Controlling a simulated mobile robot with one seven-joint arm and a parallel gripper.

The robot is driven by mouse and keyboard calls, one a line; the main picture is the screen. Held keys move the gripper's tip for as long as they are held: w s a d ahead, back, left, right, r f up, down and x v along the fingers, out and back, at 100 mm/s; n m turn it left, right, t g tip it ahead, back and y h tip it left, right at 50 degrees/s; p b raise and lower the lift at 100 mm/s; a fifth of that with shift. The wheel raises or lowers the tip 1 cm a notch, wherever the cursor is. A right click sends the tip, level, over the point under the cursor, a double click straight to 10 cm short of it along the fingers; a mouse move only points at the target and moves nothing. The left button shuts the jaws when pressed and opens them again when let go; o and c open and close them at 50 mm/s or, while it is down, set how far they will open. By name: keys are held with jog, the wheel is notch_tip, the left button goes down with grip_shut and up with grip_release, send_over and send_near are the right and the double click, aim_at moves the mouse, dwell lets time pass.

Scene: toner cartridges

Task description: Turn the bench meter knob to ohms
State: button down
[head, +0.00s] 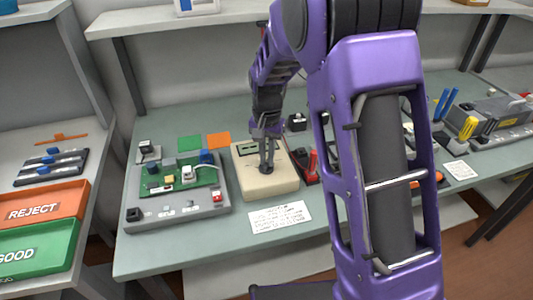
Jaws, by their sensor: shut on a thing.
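The bench meter (265,187) is a cream box with a dark display (247,148) at its back, standing on the grey-green bench. Its dark knob (266,170) is on the top face, largely hidden by my gripper. My gripper (267,163) reaches down onto the meter from above, with its fingers shut on the knob. The knob's pointer and the markings around it are too small and too covered to read.
A grey fixture with a green circuit board (180,178) stands left of the meter. A printed card (280,217) lies in front. Red-and-black items (312,164) stand close on the right. REJECT (45,204) and GOOD (38,250) trays sit far left.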

jog(key=m+p, duration=0.1)
jog(key=m, duration=0.4)
jog(key=shift+p, duration=0.3)
dwell(0.4)
jog(key=c, duration=0.9)
grip_release()
jog(key=shift+r, duration=0.1)
notch_tip(320, 180, up, 17)
jog(key=shift+d+r+p, duration=0.1)
jog(key=shift+r+p, duration=0.05)
jog(key=shift+p, duration=0.65)
